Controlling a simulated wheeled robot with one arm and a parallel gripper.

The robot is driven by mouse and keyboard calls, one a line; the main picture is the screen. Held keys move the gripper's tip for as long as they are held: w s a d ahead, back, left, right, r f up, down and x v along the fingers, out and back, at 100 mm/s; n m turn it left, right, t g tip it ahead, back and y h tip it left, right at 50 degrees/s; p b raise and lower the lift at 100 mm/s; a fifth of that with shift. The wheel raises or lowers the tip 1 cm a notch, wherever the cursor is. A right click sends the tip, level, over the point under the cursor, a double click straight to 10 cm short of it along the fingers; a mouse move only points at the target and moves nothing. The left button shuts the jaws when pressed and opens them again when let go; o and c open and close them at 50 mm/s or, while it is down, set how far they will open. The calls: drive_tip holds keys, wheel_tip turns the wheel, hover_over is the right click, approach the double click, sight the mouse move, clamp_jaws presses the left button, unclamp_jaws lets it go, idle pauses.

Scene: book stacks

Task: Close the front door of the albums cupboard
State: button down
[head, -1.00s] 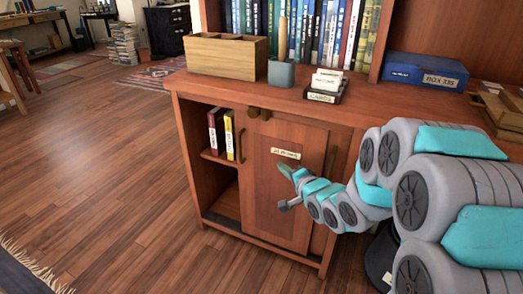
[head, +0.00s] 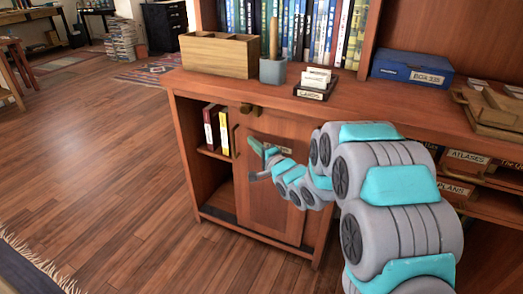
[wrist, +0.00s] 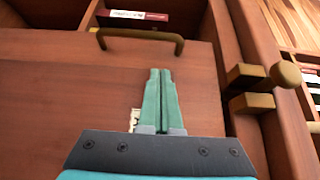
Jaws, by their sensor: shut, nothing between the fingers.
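The albums cupboard (head: 190,150) is a wooden unit. Its front door (head: 255,205) is a flat wooden panel with a bar handle (head: 234,141) at its left edge, and a label (head: 287,150) partly hidden by my arm. Left of the door the cupboard is open, showing shelves. In the wrist view the door (wrist: 60,100) fills the left and middle, with its handle (wrist: 140,35) beyond my fingertips. My gripper (wrist: 159,71) is shut and empty, in front of the door and pointing toward the handle. In the head view my gripper (head: 250,142) is right of the handle; contact cannot be told.
Red and yellow binders (head: 216,130) stand on the shelf in the opening. A brass latch (head: 250,109) sits at the top front, also in the wrist view (wrist: 254,90). A wooden box (head: 220,56), a pen cup (head: 273,70) and a card holder (head: 315,86) stand on top.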

drive_tip(key=shift+w+a, duration=0.15)
drive_tip(key=shift+a, duration=0.85)
drive_tip(key=shift+w+a, duration=0.15)
drive_tip(key=shift+a, duration=0.85)
drive_tip(key=w+a, duration=0.3)
drive_tip(key=a, duration=0.7)
drive_tip(key=w+a, duration=0.4)
drive_tip(key=a, duration=0.6)
drive_tip(key=shift+w+a+r, duration=0.15)
drive_tip(key=shift+w+a, duration=0.1)
drive_tip(key=shift+a, duration=0.15)
drive_tip(key=shift+r, duration=0.1)
drive_tip(key=shift+b, duration=0.3)
